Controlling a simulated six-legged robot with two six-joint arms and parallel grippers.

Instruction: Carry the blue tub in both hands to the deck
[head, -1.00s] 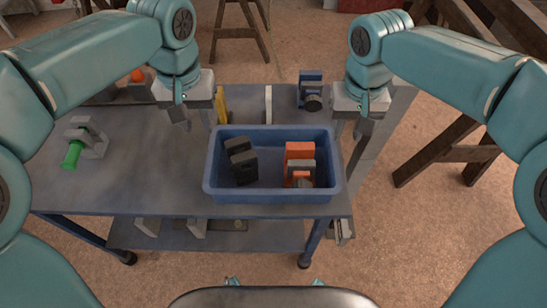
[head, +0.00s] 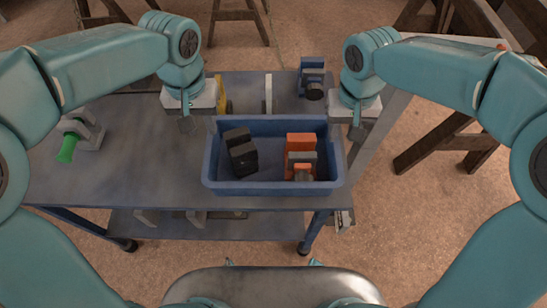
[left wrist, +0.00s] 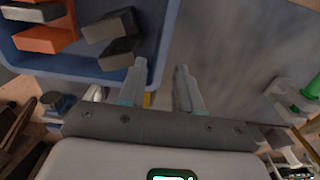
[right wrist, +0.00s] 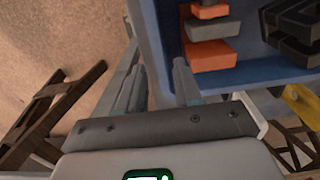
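The blue tub (head: 270,189) sits upright on the grey bench top (head: 130,180) in the head view. It holds dark blocks (head: 241,152) at left and orange and grey blocks (head: 300,143) at right. My left gripper (head: 189,124) is at the tub's left side. In the left wrist view its fingers (left wrist: 160,75) are spread, with the tub wall appearing between them. My right gripper (head: 357,131) is at the right side. In the right wrist view its fingers (right wrist: 158,75) are also apart, around the line of the wall. I cannot tell which surface is the deck.
A grey bracket with a green handle (head: 68,147) stands at the bench's left. A blue and dark fixture (head: 312,78), a thin upright plate (head: 268,95) and a yellow piece (head: 222,98) stand behind the tub. A lower shelf (head: 200,225) lies under the bench. Wooden trestles (head: 450,140) stand at right.

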